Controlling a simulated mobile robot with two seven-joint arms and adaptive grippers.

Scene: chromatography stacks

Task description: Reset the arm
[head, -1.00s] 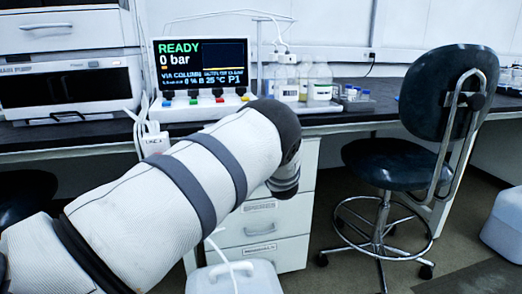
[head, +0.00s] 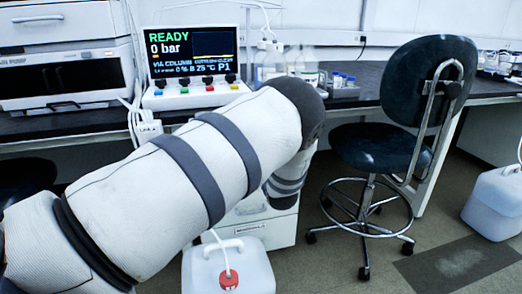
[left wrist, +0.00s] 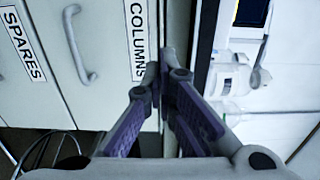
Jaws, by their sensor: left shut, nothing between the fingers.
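My left arm (head: 170,185), in a white sleeve with grey bands, crosses the head view from the lower left and bends downward at the elbow near the bench edge. Its gripper is hidden there. In the left wrist view my left gripper (left wrist: 168,68) is shut and empty, with its purple-padded fingers close together. It points toward cabinet fronts labelled SPARES (left wrist: 22,42) and COLUMNS (left wrist: 138,40), which appear turned sideways. I cannot tell whether the fingertips touch anything. My right arm and gripper are not in view.
The instrument screen (head: 190,50) reads READY, 0 bar, on the dark bench (head: 60,127). Bottles and a vial rack (head: 342,85) stand right of it. A jug with a red cap (head: 228,279) is below my arm. A stool (head: 375,150) and another jug (head: 495,203) stand right.

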